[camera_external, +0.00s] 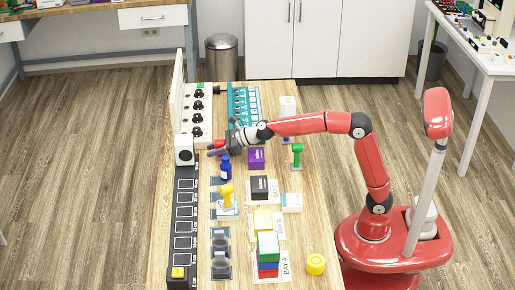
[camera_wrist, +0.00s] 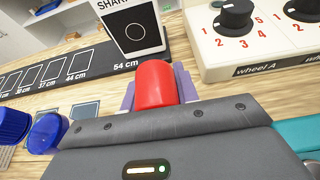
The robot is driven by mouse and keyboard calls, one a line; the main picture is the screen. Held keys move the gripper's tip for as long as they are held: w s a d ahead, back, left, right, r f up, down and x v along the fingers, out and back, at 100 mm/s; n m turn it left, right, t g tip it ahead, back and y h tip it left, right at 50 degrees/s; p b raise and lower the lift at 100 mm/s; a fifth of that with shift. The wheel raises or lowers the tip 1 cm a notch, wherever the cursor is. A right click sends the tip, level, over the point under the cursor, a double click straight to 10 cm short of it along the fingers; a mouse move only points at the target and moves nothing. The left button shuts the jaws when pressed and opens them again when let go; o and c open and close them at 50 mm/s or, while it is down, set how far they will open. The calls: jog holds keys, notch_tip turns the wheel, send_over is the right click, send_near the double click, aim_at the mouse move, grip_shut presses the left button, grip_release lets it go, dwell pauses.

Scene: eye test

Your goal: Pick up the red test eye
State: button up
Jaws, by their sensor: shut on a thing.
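The red test eye (camera_wrist: 155,84) is a red rounded cylinder in the wrist view. It sits between the two pale purple fingers of my gripper (camera_wrist: 157,92), which is shut on it. Its lower part is hidden by the gripper body. In the external view the red test eye (camera_external: 217,144) shows small at the tip of my gripper (camera_external: 228,147), near the far left side of the table. I cannot tell whether it touches the table.
A white chart block (camera_external: 184,150) stands close by at the end of a black scale strip (camera_external: 186,215). A white dial box (camera_external: 197,110) is behind. A blue eye (camera_external: 226,169), a yellow eye (camera_external: 227,193) and a green eye (camera_external: 297,152) stand nearby.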

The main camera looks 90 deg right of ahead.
jog(key=shift+c, duration=1.3)
jog(key=shift+r, duration=0.1)
